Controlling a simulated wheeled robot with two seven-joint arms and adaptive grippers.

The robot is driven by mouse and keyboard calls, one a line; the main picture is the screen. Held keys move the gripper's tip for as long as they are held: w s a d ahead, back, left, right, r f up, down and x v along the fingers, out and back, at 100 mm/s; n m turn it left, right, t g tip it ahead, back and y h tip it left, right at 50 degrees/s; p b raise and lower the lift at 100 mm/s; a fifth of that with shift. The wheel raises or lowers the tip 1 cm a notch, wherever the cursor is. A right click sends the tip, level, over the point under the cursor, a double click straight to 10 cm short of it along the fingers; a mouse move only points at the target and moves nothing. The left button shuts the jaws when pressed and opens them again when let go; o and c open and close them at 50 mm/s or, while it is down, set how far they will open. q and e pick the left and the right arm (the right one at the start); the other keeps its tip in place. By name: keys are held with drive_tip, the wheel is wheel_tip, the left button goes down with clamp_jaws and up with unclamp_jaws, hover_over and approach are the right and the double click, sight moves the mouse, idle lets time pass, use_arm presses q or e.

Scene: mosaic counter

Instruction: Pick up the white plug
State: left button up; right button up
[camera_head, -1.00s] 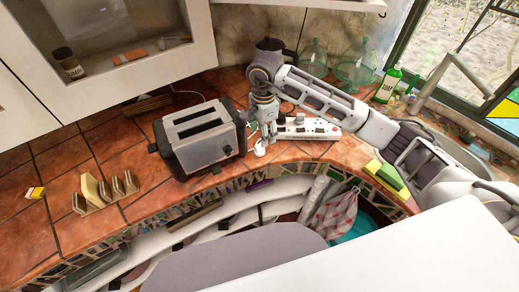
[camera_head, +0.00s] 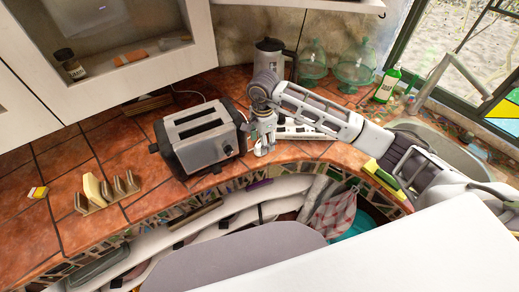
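My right gripper (camera_head: 265,148) points down at the tiled counter, just right of the toaster (camera_head: 200,137). The small white plug (camera_head: 259,151) is at its fingertips, mostly hidden by the fingers. I cannot tell whether the fingers are shut on the plug or only around it. The white power strip (camera_head: 300,132) lies on the counter behind and to the right of the gripper, partly covered by my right arm. My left gripper is not in view.
A toast rack (camera_head: 107,191) stands on the left of the counter. A grey kettle (camera_head: 270,58) and glass domes (camera_head: 356,70) stand at the back. A green bottle (camera_head: 387,85) and a yellow-green sponge (camera_head: 382,175) are near the sink. The counter's front edge is close to the gripper.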

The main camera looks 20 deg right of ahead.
drive_tip(key=shift+f+p, duration=0.3)
drive_tip(key=shift+f, duration=0.45)
drive_tip(key=shift+w+f, duration=0.1)
drive_tip(key=shift+f, duration=1.1)
drive_tip(key=c, duration=1)
drive_tip(key=shift+o, duration=0.2)
drive_tip(key=shift+r, duration=0.2)
wheel_tip(320, 180, up, 18)
drive_tip(key=b, duration=0.2)
drive_tip(key=shift+f+b, duration=0.15)
drive_tip(key=shift+b, duration=0.2)
drive_tip(key=shift+f, duration=0.1)
